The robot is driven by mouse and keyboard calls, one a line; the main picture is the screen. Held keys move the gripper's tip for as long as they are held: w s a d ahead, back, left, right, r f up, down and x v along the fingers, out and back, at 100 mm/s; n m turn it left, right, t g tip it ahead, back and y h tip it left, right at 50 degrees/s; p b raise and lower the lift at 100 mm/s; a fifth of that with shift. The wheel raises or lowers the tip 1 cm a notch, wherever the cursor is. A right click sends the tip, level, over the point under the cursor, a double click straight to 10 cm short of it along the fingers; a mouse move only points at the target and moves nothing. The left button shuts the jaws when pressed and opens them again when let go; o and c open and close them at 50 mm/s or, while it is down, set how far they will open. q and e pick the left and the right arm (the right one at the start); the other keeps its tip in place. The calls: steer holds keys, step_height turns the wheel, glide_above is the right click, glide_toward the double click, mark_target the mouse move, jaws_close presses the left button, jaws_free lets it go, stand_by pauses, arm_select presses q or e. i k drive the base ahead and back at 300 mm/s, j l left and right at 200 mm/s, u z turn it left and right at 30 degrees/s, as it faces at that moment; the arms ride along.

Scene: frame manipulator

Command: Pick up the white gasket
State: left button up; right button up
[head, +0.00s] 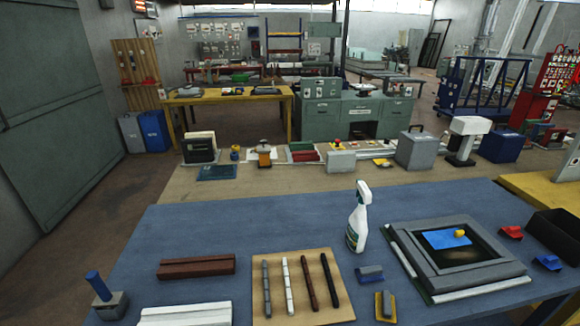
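A white strip (288,286), which looks like the white gasket, lies lengthwise on a light wooden board (328,292) at the front middle of the blue table. It lies between a grey strip (267,289) on its left and a dark brown strip (309,283) on its right. A black strip (330,280) lies farther right on the same board. The strips lie side by side with gaps between them. Neither of my grippers shows in the head view.
The blue table (200,222) holds a spray bottle (358,222), a grey frame (492,272), a brown block (196,267), a white ribbed piece (185,315), a blue-handled tool (104,296) and a black bin (555,236). Free room lies behind the board and at the back left.

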mark_target(288, 294)
steer(key=u, duration=0.95)
steer(key=z, duration=1.05)
steer(key=k+j, duration=0.1)
steer(key=j, duration=0.6)
steer(key=k+j+u, duration=0.1)
steer(key=j, duration=0.65)
